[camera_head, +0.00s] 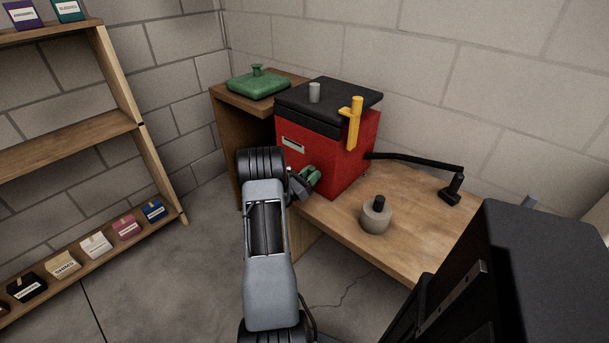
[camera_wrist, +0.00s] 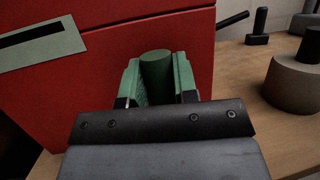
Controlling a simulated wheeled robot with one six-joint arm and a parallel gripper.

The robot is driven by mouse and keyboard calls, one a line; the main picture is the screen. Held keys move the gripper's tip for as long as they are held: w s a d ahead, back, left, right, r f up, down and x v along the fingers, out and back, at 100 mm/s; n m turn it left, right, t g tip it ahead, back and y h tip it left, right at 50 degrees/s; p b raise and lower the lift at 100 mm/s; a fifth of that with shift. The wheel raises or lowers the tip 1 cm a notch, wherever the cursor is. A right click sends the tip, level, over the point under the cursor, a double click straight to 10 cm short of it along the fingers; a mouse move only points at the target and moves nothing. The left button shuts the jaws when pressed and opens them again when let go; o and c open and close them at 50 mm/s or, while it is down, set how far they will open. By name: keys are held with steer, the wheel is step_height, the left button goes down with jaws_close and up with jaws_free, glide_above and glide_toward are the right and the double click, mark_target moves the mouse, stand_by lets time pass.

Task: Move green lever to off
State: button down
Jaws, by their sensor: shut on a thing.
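The red heater box (camera_head: 312,152) with a black lid stands on a wooden bench. The green lever (camera_wrist: 157,68) shows as a short green cylinder at the front face of the red box in the wrist view. My gripper (camera_wrist: 158,85) has green fingers, one on each side of the lever, and is shut on it. In the head view my gripper (camera_head: 309,178) is at the lower front of the box, and the lever cannot be told apart from the green fingers. The lever's base and any on or off marking are hidden or not visible.
A yellow lever (camera_head: 354,122) stands at the box's right front edge. A black handle (camera_head: 415,160) reaches right from the box. A round grey weight-like object (camera_head: 376,214) sits on the wooden bench (camera_head: 410,240). A green object (camera_head: 258,84) rests on a wooden cabinet behind left.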

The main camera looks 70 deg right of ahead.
stand_by(0.4)
steer(key=c, duration=0.9)
jaws_free()
steer(key=v, duration=1.4)
